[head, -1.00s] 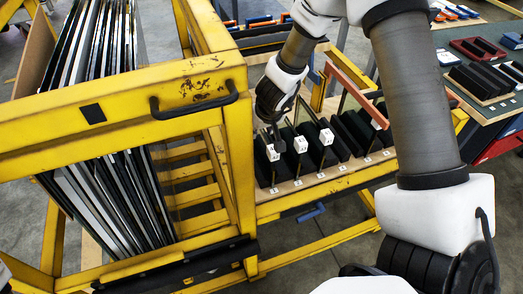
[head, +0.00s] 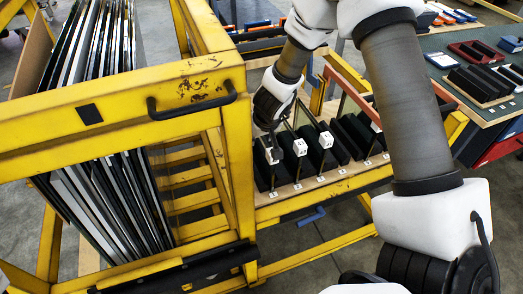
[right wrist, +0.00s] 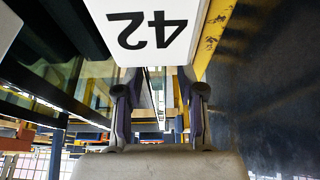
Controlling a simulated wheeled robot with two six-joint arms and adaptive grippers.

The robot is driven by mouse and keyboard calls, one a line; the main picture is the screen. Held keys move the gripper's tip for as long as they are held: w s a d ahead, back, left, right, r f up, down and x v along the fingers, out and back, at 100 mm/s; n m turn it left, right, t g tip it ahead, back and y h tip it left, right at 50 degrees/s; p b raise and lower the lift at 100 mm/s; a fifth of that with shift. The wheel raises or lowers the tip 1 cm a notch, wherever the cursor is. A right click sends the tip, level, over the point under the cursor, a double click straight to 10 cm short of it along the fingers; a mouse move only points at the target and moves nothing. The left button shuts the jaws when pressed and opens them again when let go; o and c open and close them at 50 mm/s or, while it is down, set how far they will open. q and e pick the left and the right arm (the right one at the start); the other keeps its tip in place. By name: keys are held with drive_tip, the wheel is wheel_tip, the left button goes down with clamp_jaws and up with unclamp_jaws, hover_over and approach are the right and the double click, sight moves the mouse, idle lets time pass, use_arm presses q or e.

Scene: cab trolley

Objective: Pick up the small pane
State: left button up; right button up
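Several small panes stand in black slotted blocks on a wooden board, with white numbered tags on them. The leftmost tag (head: 273,156) is right below my right gripper (head: 268,137). In the right wrist view, a white tag marked 42 (right wrist: 150,28) appears upside down, close beyond the fingertips. My right gripper also shows there (right wrist: 160,88), its two fingers apart with a gap between them. The fingertips are partly hidden in the head view. My left gripper is not in view.
A yellow trolley frame (head: 110,120) stands at the left, holding several large upright panes (head: 95,45). A red-brown bar (head: 350,97) crosses behind the slotted blocks. A green-topped table (head: 475,60) with trays and dark blocks is at the right.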

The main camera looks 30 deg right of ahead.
clamp_jaws()
drive_tip(key=shift+r, duration=0.1)
